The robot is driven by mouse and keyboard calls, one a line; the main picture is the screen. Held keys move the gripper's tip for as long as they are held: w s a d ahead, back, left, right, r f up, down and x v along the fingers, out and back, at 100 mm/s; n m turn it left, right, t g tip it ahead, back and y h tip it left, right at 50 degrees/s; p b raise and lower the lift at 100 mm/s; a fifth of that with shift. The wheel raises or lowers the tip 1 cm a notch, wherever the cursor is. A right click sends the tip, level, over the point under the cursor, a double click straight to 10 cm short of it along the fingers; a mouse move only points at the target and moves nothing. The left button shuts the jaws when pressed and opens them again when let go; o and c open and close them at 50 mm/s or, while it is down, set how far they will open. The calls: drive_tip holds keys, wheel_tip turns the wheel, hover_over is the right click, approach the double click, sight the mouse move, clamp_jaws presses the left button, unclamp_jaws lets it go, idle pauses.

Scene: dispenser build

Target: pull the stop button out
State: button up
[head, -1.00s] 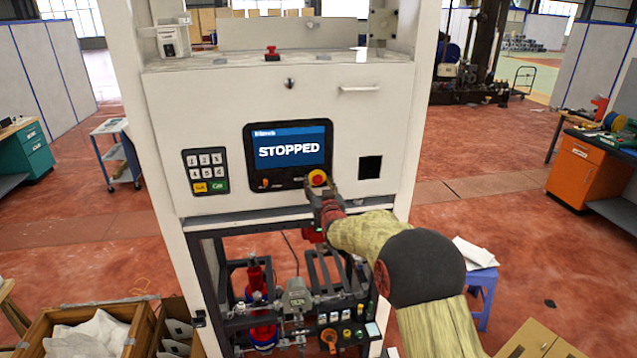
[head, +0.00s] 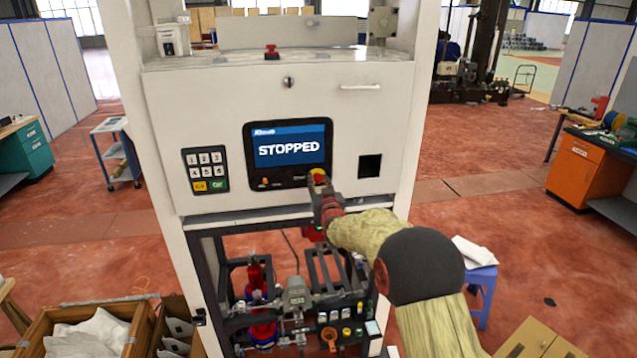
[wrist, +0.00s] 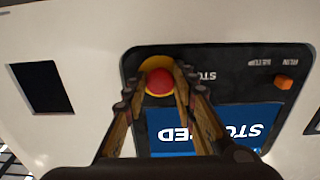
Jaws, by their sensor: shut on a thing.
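The stop button is a red cap on a yellow ring, low on the right of the screen panel. In the head view the stop button (head: 318,174) is partly covered by my gripper (head: 318,184). In the wrist view the red cap of the stop button (wrist: 159,82) sits between the fingertips of my gripper (wrist: 160,78), with the yellow ring around it. My gripper is shut on the button, one finger on each side. The screen (head: 290,148) reads STOPPED; part of it also shows in the wrist view (wrist: 215,128).
A keypad (head: 206,170) is left of the screen and a dark square opening (head: 370,166) is right of the button. An orange indicator (wrist: 284,82) is on the screen panel. Below is an open bay with machinery (head: 297,290). A small red knob (head: 272,52) stands on the ledge above.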

clamp_jaws()
drive_tip(key=shift+s+f+b, duration=0.15)
drive_tip(key=shift+b, duration=0.45)
drive_tip(key=shift+s+d+b, duration=0.15)
drive_tip(key=shift+s+b, duration=0.15)
drive_tip(key=shift+b, duration=0.55)
drive_tip(key=o, duration=0.6)
unclamp_jaws()
drive_tip(key=shift+o, duration=1)
drive_tip(key=shift+s, duration=0.15)
drive_tip(key=shift+o, duration=1)
